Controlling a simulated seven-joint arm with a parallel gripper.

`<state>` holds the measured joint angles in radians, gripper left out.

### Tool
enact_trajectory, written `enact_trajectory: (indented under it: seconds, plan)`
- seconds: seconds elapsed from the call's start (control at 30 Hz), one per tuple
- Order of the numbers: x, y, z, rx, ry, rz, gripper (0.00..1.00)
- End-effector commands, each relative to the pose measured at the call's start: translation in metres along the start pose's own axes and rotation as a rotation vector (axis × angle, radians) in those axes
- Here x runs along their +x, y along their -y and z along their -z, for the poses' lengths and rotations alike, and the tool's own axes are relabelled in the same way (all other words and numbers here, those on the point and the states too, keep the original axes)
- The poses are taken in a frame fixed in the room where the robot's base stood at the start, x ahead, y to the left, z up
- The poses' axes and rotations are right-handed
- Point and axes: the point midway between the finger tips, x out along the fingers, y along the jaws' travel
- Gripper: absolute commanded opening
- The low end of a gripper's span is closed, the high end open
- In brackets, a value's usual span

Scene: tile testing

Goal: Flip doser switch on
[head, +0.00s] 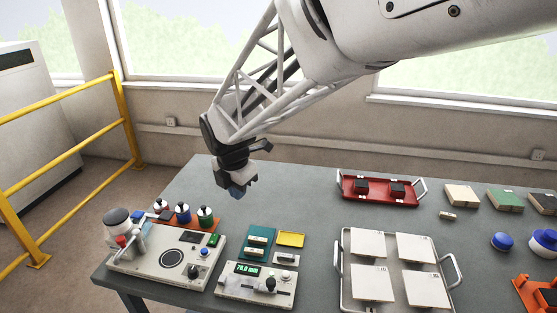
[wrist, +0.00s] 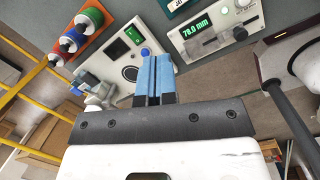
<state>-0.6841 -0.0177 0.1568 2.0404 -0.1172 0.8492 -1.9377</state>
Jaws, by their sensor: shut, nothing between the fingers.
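The pale machine that looks like the doser (head: 165,262) stands at the table's left front, with a round dark plate and a grey-capped vessel. A green switch (head: 213,240) sits at its back right corner; in the wrist view the green switch (wrist: 133,36) shows beside a dark panel. I cannot tell which way it is set. A blue knob (wrist: 145,51) is close to it. My gripper (head: 240,190) hangs above the table, behind and apart from the machine. Its blue fingers (wrist: 154,60) are shut together and empty, and cover part of the machine's edge in the wrist view.
An orange rack with several capped bottles (head: 183,213) stands behind the machine. A second device with a green display (head: 247,269) is to its right. A teal tray (head: 258,240), a red tray (head: 380,202) and a tile tray (head: 395,306) lie further right. The table behind the teal tray is clear.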

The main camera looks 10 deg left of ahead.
Motion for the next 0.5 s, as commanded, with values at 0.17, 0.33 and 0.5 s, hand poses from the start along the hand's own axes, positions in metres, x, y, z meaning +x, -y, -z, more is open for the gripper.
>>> enact_trajectory:
  seconds: [0.17, 0.33, 0.5]
  plan:
    - [0.019, -0.048, 0.029, -0.259, -0.003, 0.005, 0.0]
    - [0.029, -0.073, 0.047, -0.404, -0.005, 0.006, 0.0]
    - [0.032, -0.08, 0.052, -0.45, -0.005, 0.006, 0.0]
